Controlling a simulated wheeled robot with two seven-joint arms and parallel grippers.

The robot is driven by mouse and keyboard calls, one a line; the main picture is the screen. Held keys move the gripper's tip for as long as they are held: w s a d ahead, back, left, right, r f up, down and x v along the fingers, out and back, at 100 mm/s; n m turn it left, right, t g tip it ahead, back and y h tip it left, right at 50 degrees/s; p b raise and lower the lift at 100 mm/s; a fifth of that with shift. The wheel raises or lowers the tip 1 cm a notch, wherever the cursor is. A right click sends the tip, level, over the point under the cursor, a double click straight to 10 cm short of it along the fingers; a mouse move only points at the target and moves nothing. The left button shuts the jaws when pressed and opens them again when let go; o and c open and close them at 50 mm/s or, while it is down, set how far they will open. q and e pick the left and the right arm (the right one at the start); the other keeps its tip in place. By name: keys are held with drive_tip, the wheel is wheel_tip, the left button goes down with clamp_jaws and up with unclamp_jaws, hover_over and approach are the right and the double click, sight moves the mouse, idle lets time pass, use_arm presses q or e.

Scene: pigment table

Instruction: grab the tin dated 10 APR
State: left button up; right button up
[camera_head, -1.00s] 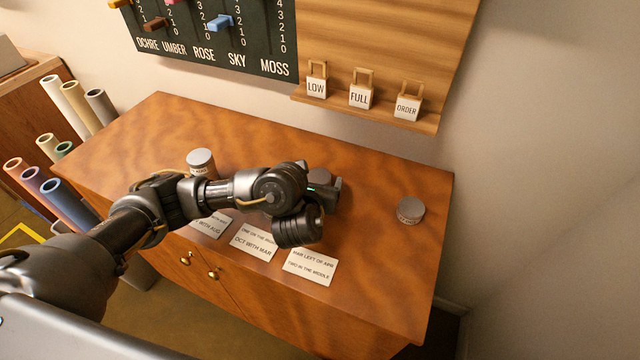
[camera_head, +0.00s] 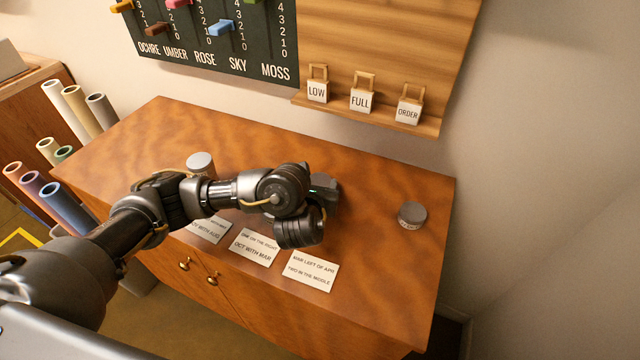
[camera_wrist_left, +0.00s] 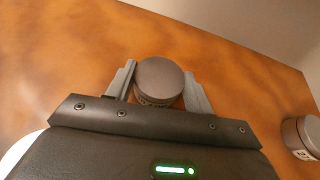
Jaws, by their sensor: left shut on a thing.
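My left gripper (camera_wrist_left: 157,90) is shut on a round grey tin (camera_wrist_left: 159,78), one finger on each side of it, in the left wrist view. The tin's label is mostly turned away, and I cannot read its date. In the head view my left gripper (camera_head: 326,188) is over the middle of the cabinet top, and my arm hides the tin. A second tin (camera_head: 412,215) stands apart on the right; it also shows at the right edge of the wrist view (camera_wrist_left: 303,136). A third tin (camera_head: 200,163) stands left, partly behind my arm. Their dates are not legible. My right gripper is out of view.
The wooden cabinet top (camera_head: 385,270) is clear around the right tin. Several printed cards lie along its front, including the MAR left of APR card (camera_head: 312,271). A shelf with LOW, FULL and ORDER tags (camera_head: 361,97) is behind. Rolled tubes (camera_head: 75,110) stand left.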

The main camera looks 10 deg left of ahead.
sight(319, 184)
use_arm(q)
drive_tip(key=shift+r, duration=0.5)
wheel_tip(319, 184, up, 3)
drive_tip(key=shift+f+p, duration=0.15)
drive_tip(key=shift+p, duration=0.9)
drive_tip(key=w+r+p+v, duration=0.1)
drive_tip(key=r+p+v, duration=0.2)
drive_tip(key=p+v, duration=0.5)
drive_tip(key=shift+d+v, duration=0.25)
drive_tip(key=shift+v, duration=3.9)
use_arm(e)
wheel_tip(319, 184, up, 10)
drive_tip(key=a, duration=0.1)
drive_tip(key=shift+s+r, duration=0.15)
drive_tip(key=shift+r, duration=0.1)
use_arm(q)
drive_tip(key=shift+r, duration=0.1)
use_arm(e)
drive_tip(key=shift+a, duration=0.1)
